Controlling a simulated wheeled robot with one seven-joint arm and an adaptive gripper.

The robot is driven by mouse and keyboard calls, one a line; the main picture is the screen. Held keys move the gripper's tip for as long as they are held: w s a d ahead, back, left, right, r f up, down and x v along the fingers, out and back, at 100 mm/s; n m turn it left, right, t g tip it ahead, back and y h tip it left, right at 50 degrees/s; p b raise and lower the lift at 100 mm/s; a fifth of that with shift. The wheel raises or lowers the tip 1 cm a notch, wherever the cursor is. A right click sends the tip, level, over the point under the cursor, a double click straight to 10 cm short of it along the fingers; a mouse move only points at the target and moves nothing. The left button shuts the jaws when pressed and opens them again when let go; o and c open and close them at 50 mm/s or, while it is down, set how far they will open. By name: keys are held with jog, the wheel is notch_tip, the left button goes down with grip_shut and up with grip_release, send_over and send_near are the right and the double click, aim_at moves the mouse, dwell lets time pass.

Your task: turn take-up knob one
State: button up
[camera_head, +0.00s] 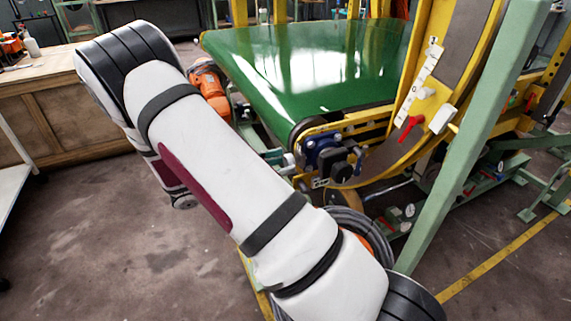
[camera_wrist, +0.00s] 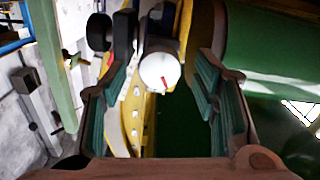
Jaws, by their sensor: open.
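In the wrist view a white round face with a red mark (camera_wrist: 160,70) shows between the fingertips of my gripper (camera_wrist: 162,86). A dark knob-like part (camera_wrist: 160,33) adjoins it above, and another dark round part (camera_wrist: 98,32) is to its left. I cannot tell which of these is take-up knob one. My gripper is open, with clear gaps between both ribbed pads and the white face. In the head view a black knob-like part (camera_head: 338,170) sits by a blue bearing block (camera_head: 323,149) at the belt's near corner. My gripper is hidden there behind my arm.
A green conveyor belt (camera_head: 310,60) lies on a yellow frame (camera_head: 350,122). A slanted green post (camera_head: 470,150) and a red-handled lever (camera_head: 410,127) stand to the right. A wooden bench (camera_head: 75,120) is at the left. Coiled hose (camera_head: 350,222) lies below the corner.

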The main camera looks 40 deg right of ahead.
jog(key=shift+x, duration=1)
jog(key=c, duration=1.2)
jog(key=shift+n, duration=0.4)
